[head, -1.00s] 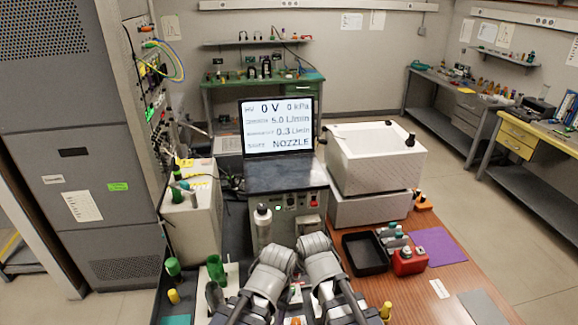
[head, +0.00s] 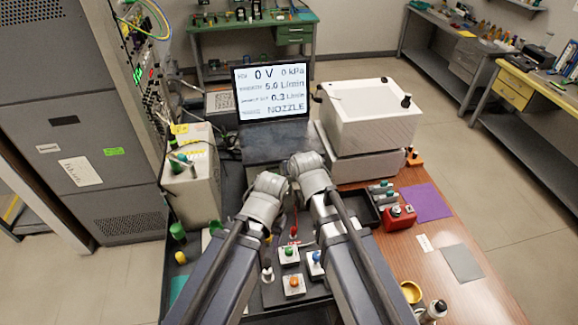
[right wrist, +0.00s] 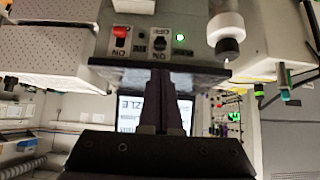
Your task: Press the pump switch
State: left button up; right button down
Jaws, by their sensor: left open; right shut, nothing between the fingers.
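In the right wrist view, a grey panel carries a red switch (right wrist: 120,38) and a black switch (right wrist: 160,43), both with ON labels upside down. I cannot read which one is the pump switch. My right gripper (right wrist: 170,78) is shut and empty, its fingers pointing at the panel, with the tips close to the black switch in the picture; contact cannot be told. In the head view, my left gripper (head: 268,186) is beside the right wrist, and its fingers are hard to make out. The two arms hide the panel there.
A lit green lamp (right wrist: 180,38) and a bottle (right wrist: 226,28) are near the switches. A screen (head: 276,93) reads NOZZLE. A white box (head: 370,118) stands to the right. A green button (head: 289,252) and an orange button (head: 293,281) lie between my arms.

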jog(key=b+x, duration=0.7)
jog(key=x, duration=0.3)
notch_tip(320, 180, down, 3)
jog(key=b, duration=0.2)
jog(key=shift+s+r+b, duration=0.15)
jog(key=shift+b, duration=0.2)
jog(key=p+v, duration=0.7)
jog(key=v, duration=0.3)
